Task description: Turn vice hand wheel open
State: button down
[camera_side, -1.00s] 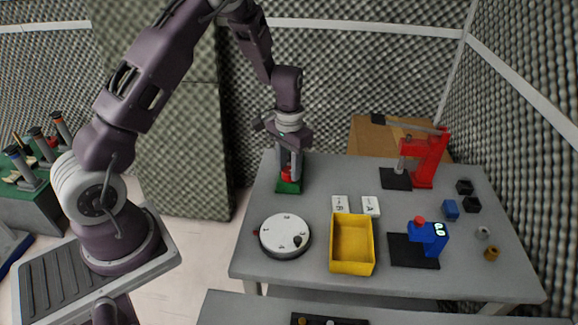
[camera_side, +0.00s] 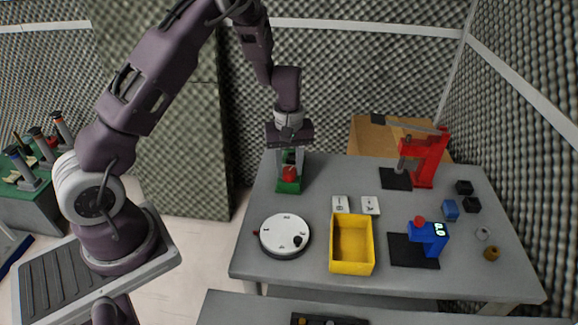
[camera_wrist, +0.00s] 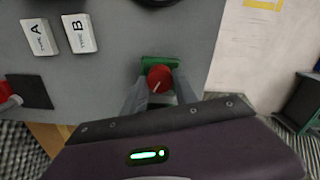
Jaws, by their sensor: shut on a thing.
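The vice has a green base (camera_side: 289,187) and stands at the back left of the grey table. Its red hand wheel (camera_side: 289,173) is on top, and in the wrist view the red wheel (camera_wrist: 159,77) shows a pale line on its face. My gripper (camera_side: 290,170) points down over the vice. Its two grey fingers stand on either side of the red wheel and are shut on it. In the wrist view my gripper (camera_wrist: 160,87) partly hides the green vice body (camera_wrist: 157,61). The vice jaws cannot be made out.
A white round dial (camera_side: 285,234) lies in front of the vice. Cards marked A (camera_wrist: 40,37) and B (camera_wrist: 79,34) and a yellow bin (camera_side: 352,245) are to its right in the side view. A red press (camera_side: 430,158) and a blue device (camera_side: 428,236) stand further right.

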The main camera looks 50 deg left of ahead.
aim_at(289, 170)
jog(key=n, duration=0.5)
jog(key=shift+w, duration=0.1)
jog(key=shift+n, duration=0.4)
dwell(0.3)
jog(key=c, duration=1)
grip_release()
jog(key=shift+o, duration=0.2)
notch_tip(289, 170, up, 7)
jog(key=shift+r, duration=0.1)
